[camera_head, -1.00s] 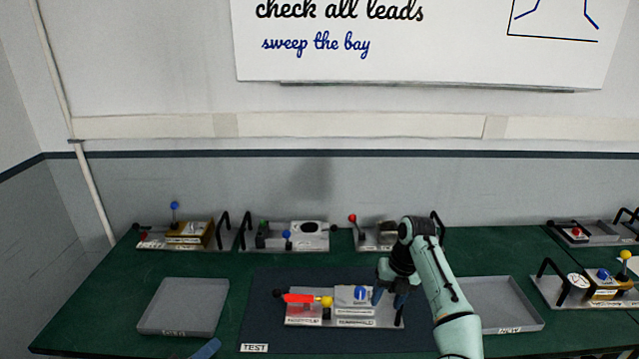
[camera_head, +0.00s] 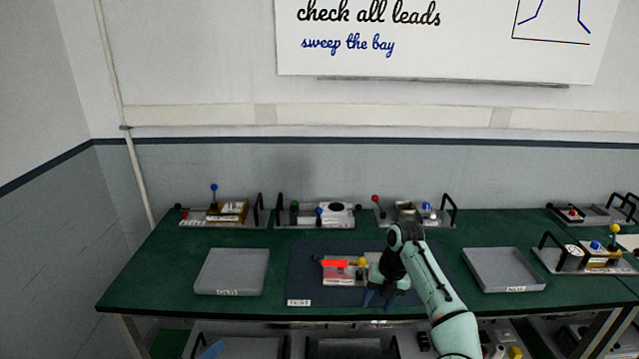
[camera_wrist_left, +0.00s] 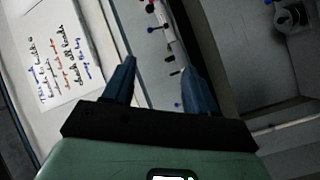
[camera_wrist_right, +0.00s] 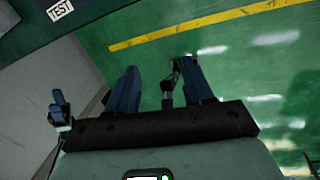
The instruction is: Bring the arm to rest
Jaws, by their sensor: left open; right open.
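My right arm comes in from the lower right in the head view. Its gripper (camera_head: 378,298) is open and empty, low in front of the test mat (camera_head: 305,275), and covers part of the module (camera_head: 340,275) with a red lever and yellow knob there. In the right wrist view the open fingers (camera_wrist_right: 160,68) point over the green floor; a dark part shows between them, and I cannot tell what it is.
Grey trays stand left (camera_head: 232,288) and right (camera_head: 505,284) of the mat on the green table (camera_head: 180,300). Several modules line the back, such as the one with a blue knob (camera_head: 228,212). A shelf (camera_head: 250,348) with items lies below.

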